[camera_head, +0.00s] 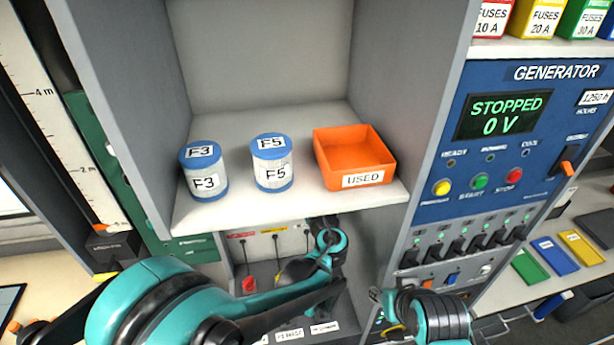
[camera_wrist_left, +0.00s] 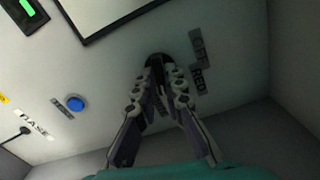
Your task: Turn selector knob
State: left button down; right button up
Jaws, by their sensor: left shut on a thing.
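The selector knob (camera_wrist_left: 158,59) is a dark round shape on a pale panel in the left wrist view. My left gripper (camera_wrist_left: 160,72) has its fingertips close together around the knob, and they hide much of it. Part of my right arm shows at the bottom right of the head view, with no gripper clearly visible.
A blue button (camera_wrist_left: 75,103) and a dark-framed screen (camera_wrist_left: 110,14) are near the knob. Above my arm, a shelf (camera_head: 300,205) holds canisters F3 (camera_head: 205,172) and F5 (camera_head: 271,164) and an orange USED bin (camera_head: 352,160). A blue generator panel (camera_head: 545,120) stands at right.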

pick_arm(q)
jog(key=shift+f+m+b, duration=0.15)
jog(key=shift+m+b, duration=0.55)
jog(key=shift+m, duration=1.3)
jog(key=c, duration=1.6)
grip_release()
jog(key=shift+s, duration=0.1)
jog(key=s+d, duration=0.2)
jog(key=s, duration=0.9)
jog(key=shift+s+d, duration=0.2)
jog(key=shift+s, duration=0.2)
